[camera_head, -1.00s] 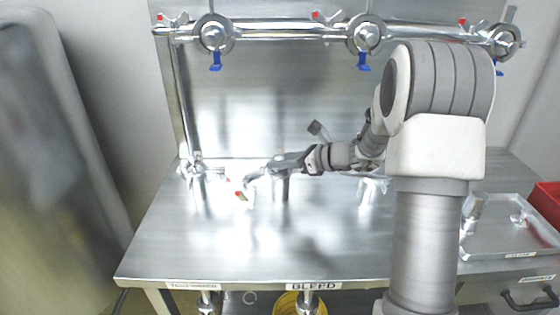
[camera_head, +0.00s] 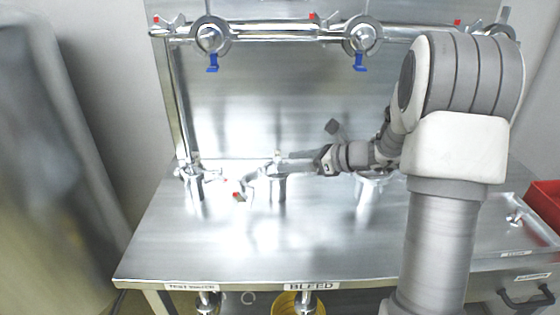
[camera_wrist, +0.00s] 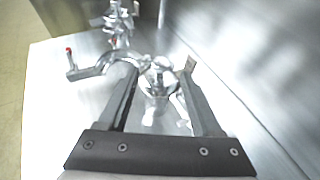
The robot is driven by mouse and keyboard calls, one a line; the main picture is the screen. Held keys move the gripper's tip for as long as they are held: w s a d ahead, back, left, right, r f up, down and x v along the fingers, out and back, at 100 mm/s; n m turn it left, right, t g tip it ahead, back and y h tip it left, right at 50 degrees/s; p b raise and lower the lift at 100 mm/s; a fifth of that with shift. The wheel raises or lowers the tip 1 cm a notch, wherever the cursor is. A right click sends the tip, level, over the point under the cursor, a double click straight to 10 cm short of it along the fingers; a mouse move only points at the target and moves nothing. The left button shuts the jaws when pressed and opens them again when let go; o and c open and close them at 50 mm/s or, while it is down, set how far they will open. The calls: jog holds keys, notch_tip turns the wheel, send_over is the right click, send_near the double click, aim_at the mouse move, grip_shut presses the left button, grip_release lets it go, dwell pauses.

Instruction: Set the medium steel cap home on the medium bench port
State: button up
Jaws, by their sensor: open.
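A steel port (camera_head: 279,188) stands upright at the middle of the bench, in line with smaller and larger ones; I take it for the medium port. My gripper (camera_head: 270,164) is level at its top, reaching in from the right. In the wrist view my gripper (camera_wrist: 158,76) is open, with a finger on each side of a shiny rounded steel piece (camera_wrist: 160,80) on the port. It looks like the medium cap, but glare hides the seam, so I cannot tell how it sits. An open clamp with a red tip (camera_wrist: 69,51) hangs to the left.
A left port (camera_head: 194,182) with its clamp stands beyond, and a wider port (camera_head: 368,190) stands to the right, partly behind my arm. A pipe (camera_head: 270,32) crosses the back wall. A tray (camera_head: 520,238) is at the right. The bench front is clear.

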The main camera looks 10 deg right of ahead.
jog(key=p+v, duration=0.1)
jog(key=v, duration=1.1)
jog(key=s+a+r+n+g+h+p, duration=0.2)
jog(key=s+a+r+n+g, duration=0.1)
jog(key=s+a+n, duration=0.3)
jog(key=s+a+r+n+g+h+p, duration=0.1)
jog(key=s+a+r+n+g+p, duration=0.1)
jog(key=s+a+r+n, duration=0.4)
jog(key=s+r+n+t+h+p, duration=0.1)
jog(key=s+r+n+h+p, duration=0.1)
jog(key=s+n+h, duration=0.5)
jog(key=s+n+p, duration=0.1)
jog(key=s+n, duration=0.4)
jog(key=n, duration=0.2)
jog(key=shift+r+t+p, duration=0.35)
jog(key=shift+t+p, duration=0.05)
